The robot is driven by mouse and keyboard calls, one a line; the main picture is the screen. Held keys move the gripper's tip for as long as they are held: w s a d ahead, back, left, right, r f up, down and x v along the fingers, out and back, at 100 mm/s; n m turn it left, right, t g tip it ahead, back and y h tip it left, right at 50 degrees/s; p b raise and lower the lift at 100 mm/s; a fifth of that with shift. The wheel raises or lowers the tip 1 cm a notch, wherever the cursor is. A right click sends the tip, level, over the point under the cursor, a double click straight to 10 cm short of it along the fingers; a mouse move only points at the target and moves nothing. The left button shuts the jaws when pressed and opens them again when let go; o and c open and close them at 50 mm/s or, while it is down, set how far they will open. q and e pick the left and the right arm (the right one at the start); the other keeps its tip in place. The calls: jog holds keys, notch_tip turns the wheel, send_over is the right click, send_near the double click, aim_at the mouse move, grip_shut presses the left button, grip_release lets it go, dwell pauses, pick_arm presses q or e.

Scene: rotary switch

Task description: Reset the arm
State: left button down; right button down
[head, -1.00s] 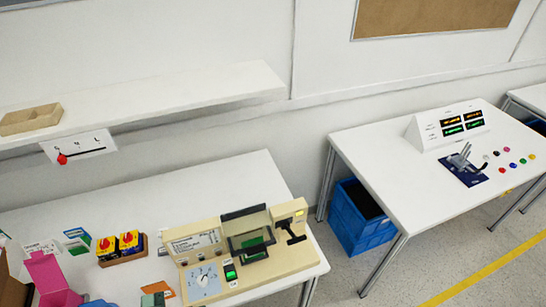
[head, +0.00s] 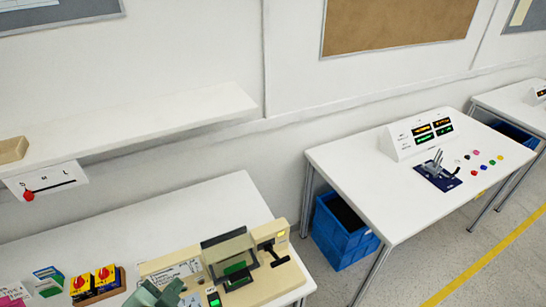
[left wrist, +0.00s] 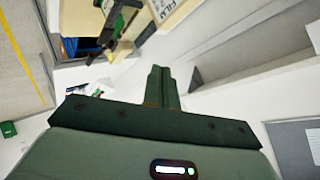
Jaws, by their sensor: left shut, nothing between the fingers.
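The beige console (head: 285,283) stands at the right end of the near white table. It has a label plate, a dark-framed window with a green part, a small green-lit switch (head: 213,297) and a black lever (head: 278,256). The console's blue-white dial panel (head: 192,299) is at the picture's bottom edge and mostly hidden. My left gripper (head: 172,288), grey-green, is low in the head view, in front of the console's left part. In the left wrist view its fingers (left wrist: 158,85) are together and hold nothing. I cannot tell if it touches the console. My right gripper is out of view.
A shelf (head: 130,122) with a slider sign (head: 47,182) hangs above. A second table (head: 370,190) with a joystick (head: 436,168) stands right, a blue crate (head: 340,235) beneath it.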

pick_arm(q)
jog(key=s+a+r+n+g+y, duration=0.2)
jog(key=s+a+g+y, duration=0.25)
jog(key=s+a, duration=0.35)
jog(key=s+d+f+g+h+b, duration=0.15)
jog(key=f+b, duration=0.25)
jog(key=f, duration=1.3)
jog(key=d+f+g+h+b, duration=0.15)
jog(key=f+b, duration=0.35)
jog(key=f, duration=1.2)
jog(key=s+f+n+g+b, duration=0.1)
jog(key=s+f+b, duration=0.3)
jog(key=s+f, duration=0.6)
jog(key=s+f+n+g+h+b, duration=0.1)
jog(key=s+f+b, duration=0.3)
jog(key=s+f, duration=0.7)
notch_tip(320, 180, down, 5)
jog(key=shift+d+r+n+g, duration=0.1)
jog(key=shift+d+n+g, duration=0.25)
jog(key=shift+n, duration=0.35)
